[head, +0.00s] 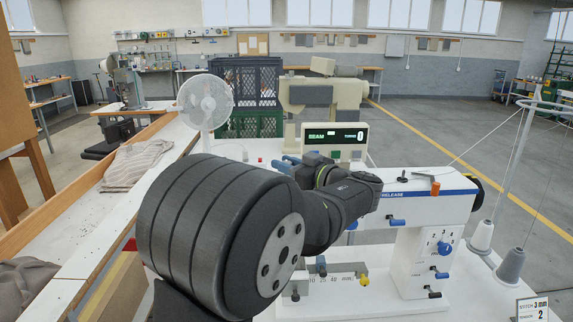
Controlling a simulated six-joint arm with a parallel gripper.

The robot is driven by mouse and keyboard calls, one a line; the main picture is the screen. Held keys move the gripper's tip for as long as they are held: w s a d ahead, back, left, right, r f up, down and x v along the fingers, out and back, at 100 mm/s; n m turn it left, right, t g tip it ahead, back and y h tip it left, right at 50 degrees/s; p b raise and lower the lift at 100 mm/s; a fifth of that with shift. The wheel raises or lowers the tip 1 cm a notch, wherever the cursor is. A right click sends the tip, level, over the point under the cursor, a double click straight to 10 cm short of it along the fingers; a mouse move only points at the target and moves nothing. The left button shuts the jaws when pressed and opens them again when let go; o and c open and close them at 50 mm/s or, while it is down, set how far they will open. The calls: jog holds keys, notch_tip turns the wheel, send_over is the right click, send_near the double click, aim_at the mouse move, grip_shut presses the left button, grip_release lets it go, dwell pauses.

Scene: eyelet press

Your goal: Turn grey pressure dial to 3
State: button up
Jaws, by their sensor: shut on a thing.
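The white eyelet press (415,265) stands on the right of the white table, with a blue stripe marked RELEASE along its head. My gripper (370,180), dark and partly hidden by my own wrist, is at the left end of the press head. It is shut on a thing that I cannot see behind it. I cannot make out the grey pressure dial or its pointer. A blue knob (444,248) with printed numbers around it is in plain view on the press column. My dark arm covers much of the middle of the picture.
A display (335,137) showing 0 and a white fan (205,101) are behind my arm. Thread cones (510,266) and a small sign (532,309) are at right. Cloth (135,162) lies on the left.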

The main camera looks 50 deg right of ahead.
jog(key=o, duration=0.9)
jog(key=s, duration=1.7)
jog(key=shift+s, duration=0.2)
jog(key=w, duration=1.7)
jog(key=shift+w, duration=0.25)
